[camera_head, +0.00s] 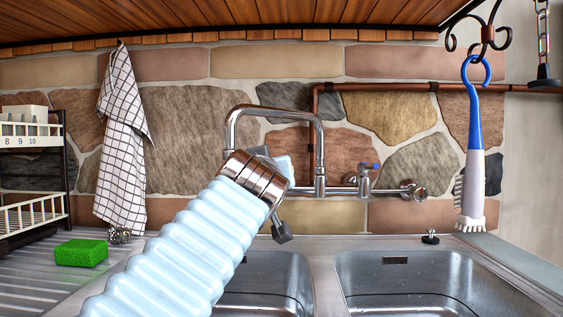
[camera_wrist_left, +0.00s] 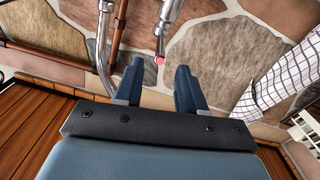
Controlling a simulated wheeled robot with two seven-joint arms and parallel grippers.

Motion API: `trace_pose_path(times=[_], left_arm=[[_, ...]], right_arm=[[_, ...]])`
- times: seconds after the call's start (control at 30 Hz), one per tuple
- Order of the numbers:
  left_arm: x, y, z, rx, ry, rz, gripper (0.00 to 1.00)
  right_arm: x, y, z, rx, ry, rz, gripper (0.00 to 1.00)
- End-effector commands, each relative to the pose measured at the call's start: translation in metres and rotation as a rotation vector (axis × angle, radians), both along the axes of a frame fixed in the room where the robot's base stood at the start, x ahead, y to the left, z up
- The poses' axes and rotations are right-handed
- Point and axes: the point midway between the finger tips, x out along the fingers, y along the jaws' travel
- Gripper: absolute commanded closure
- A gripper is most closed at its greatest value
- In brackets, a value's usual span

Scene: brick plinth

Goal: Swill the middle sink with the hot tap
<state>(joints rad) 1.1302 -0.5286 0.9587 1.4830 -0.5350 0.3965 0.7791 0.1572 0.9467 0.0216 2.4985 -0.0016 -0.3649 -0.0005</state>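My left gripper (camera_wrist_left: 160,66) is open, its two dark fingers apart. The red-tipped hot tap handle (camera_wrist_left: 159,59) shows between and beyond the fingertips in the left wrist view. I cannot tell whether they touch. In the head view my left arm hides this tap and most of the gripper. The tap with the blue mark (camera_head: 366,170) is right of the spout's base. The arched metal spout (camera_head: 272,110) runs left, and its outlet is hidden behind my wrist. One steel sink (camera_head: 268,268) is partly covered by my arm. My right gripper is out of view.
Another steel sink (camera_head: 420,280) lies to the right. A blue-and-white brush (camera_head: 474,150) hangs from a hook. A checked towel (camera_head: 122,150) hangs left. A green sponge (camera_head: 81,252) lies on the draining board (camera_head: 30,285) beside a rack (camera_head: 35,213). A wooden overhang is above.

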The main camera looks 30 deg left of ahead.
Motion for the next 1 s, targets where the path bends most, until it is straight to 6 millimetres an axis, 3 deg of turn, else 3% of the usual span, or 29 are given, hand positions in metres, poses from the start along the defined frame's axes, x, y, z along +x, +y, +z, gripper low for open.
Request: trace_pose_path(times=[0.1,0.3,0.77,0.87,1.0], left_arm=[[0.026,0.014,0.003,-0.002,0.002,0.005,0.6],[0.053,0.025,0.002,-0.002,0.001,0.003,0.6],[0.066,0.03,0.0,-0.003,-0.001,0.0,0.6],[0.066,0.03,0.0,-0.003,-0.001,0.0,0.71],[0.065,0.029,0.0,-0.003,-0.001,0.0,0.92]], right_arm=[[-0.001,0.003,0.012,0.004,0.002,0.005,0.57],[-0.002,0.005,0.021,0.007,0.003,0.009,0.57],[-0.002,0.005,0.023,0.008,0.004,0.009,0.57],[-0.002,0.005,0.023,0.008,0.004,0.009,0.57],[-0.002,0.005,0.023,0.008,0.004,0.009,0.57]])
